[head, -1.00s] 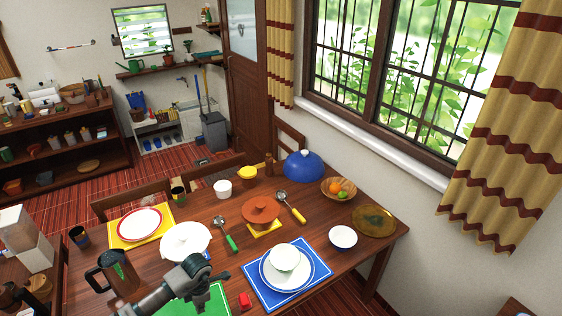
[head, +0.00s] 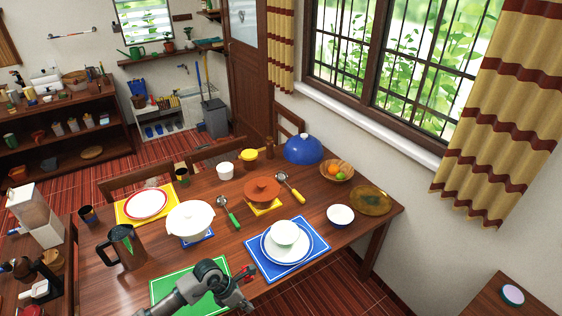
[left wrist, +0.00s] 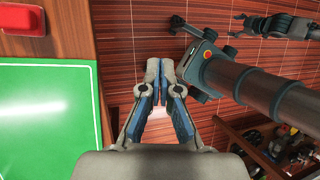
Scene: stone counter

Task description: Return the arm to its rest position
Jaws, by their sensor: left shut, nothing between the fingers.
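My left gripper (head: 238,296) is at the near edge of the table (head: 300,275) in the head view, beside the green mat (head: 163,288). In the left wrist view its fingers (left wrist: 161,82) are closed together with nothing between them. It is over the red plank floor, just off the table edge, with the green mat (left wrist: 45,120) and a red block (left wrist: 22,18) to the left. A jointed arm at the top right of the wrist view ends in what seems to be my right gripper (left wrist: 243,18); it is too small to tell its state.
The table holds a dark pitcher (head: 124,247), a white pot (head: 190,219), an orange lidded pot (head: 262,188), and a blue mat (head: 258,268) with a plate and bowl.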

